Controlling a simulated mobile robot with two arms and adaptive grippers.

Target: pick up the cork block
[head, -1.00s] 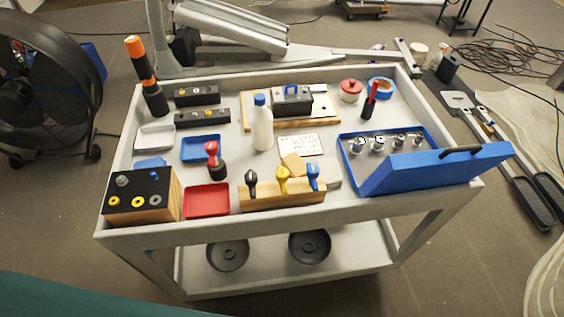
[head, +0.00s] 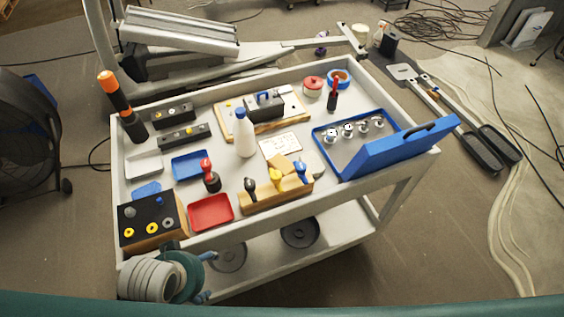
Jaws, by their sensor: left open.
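The cork block (head: 280,163) is a small tan piece on the cart's top tray. It sits just behind the wooden tool holder (head: 262,199), whose upright tools partly hide it. My left gripper (head: 206,277) is low at the cart's front left corner, below the top tray's rim. It is open and empty, well to the left of and in front of the cork block. My right gripper is out of view.
The grey cart (head: 345,193) carries a red tray (head: 210,212), a white bottle (head: 244,135), a black-topped block with knobs (head: 150,217) and an open blue case (head: 400,152). Black discs lie on the lower shelf. A fan (head: 22,130) stands at left.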

